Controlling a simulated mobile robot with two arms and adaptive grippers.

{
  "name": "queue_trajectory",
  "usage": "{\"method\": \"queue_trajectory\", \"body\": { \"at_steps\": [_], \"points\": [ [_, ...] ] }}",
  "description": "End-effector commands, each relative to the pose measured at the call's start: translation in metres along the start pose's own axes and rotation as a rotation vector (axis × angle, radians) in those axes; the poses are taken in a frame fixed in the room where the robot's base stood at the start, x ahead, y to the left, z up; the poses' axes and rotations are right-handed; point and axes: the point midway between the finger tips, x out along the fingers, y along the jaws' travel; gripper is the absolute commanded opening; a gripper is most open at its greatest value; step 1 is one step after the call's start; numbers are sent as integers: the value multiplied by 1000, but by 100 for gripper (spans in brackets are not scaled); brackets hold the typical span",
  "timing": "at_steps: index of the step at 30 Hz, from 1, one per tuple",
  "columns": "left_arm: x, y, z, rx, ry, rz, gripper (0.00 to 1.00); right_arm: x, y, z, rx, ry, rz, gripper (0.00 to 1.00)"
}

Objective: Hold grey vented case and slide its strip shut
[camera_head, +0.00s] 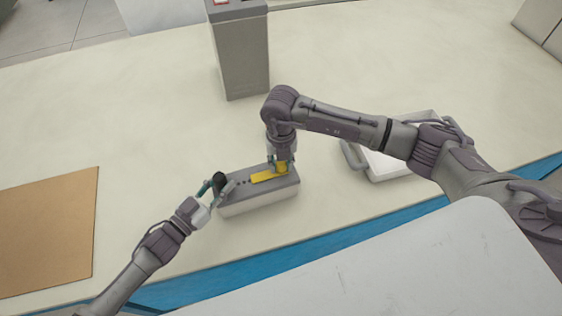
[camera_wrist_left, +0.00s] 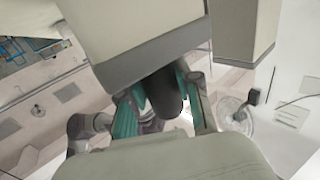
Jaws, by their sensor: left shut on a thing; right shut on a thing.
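The grey vented case (camera_head: 258,204) lies on the table, long and low, with a darker top and a row of small dark holes near its left end. A yellow strip (camera_head: 265,176) lies along its top, towards the right. My left gripper (camera_head: 218,186) is shut on a dark rounded handle at the case's left end. The left wrist view shows this handle (camera_wrist_left: 163,92) between the fingers, with the case (camera_wrist_left: 140,30) beyond. My right gripper (camera_head: 281,166) comes down from above and is shut on the yellow piece at the strip's right end, partly hiding it.
A tall grey box (camera_head: 241,55) stands behind the case. A white tray (camera_head: 385,168) lies to the right, partly behind my right arm. A brown board (camera_head: 48,230) lies at the left. The table's blue front edge (camera_head: 235,279) is close in front.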

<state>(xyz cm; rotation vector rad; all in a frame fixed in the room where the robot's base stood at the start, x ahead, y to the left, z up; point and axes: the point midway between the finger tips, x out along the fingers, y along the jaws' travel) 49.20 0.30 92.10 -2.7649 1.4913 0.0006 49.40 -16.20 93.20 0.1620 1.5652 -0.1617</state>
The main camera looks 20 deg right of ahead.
Motion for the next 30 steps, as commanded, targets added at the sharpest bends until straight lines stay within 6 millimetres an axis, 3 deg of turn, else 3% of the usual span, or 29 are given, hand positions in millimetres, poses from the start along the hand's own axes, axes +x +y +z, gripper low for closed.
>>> {"method": "queue_trajectory", "body": {
  "at_steps": [3,10,20,21,25,30],
  "points": [
    [0,0,0,0,-1,-1,0,0,5,-1,-1,0,1,0],
    [0,0,0,0,-1,0,0,-1,40,-8,-3,1,3,0],
    [0,1,0,0,0,1,0,0,45,-9,-2,1,4,0],
    [1,1,0,0,0,1,0,-1,45,-10,-2,1,5,36],
    [1,1,0,-1,0,2,0,-1,45,-10,-3,1,4,58],
    [0,1,0,-1,0,1,0,0,44,-9,-1,0,2,58]
  ]
}}
